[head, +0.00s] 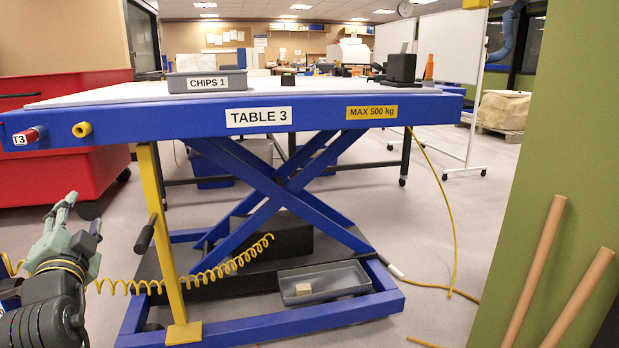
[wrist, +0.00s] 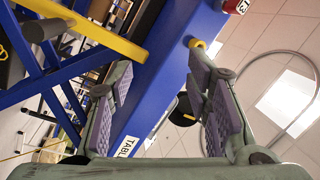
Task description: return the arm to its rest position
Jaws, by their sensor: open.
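My gripper (head: 72,212) is at the lower left in the head view, left of the yellow post of the lift table and below its top. In the wrist view my gripper (wrist: 160,105) shows two grey-green fingers with purple pads, spread wide apart. Nothing is between the pads; the blue table edge (wrist: 165,70) shows behind them. In the head view the blue lift table (head: 310,113), labelled TABLE 3, stands in front of me, apart from the gripper as far as I can tell.
A yellow post (head: 163,230) with a black handle and a coiled yellow hose (head: 190,283) are close to my gripper. A red bin (head: 60,150) stands behind at left. A grey tray (head: 325,282) holds a small block on the table's base. Wooden poles (head: 537,265) lean at right.

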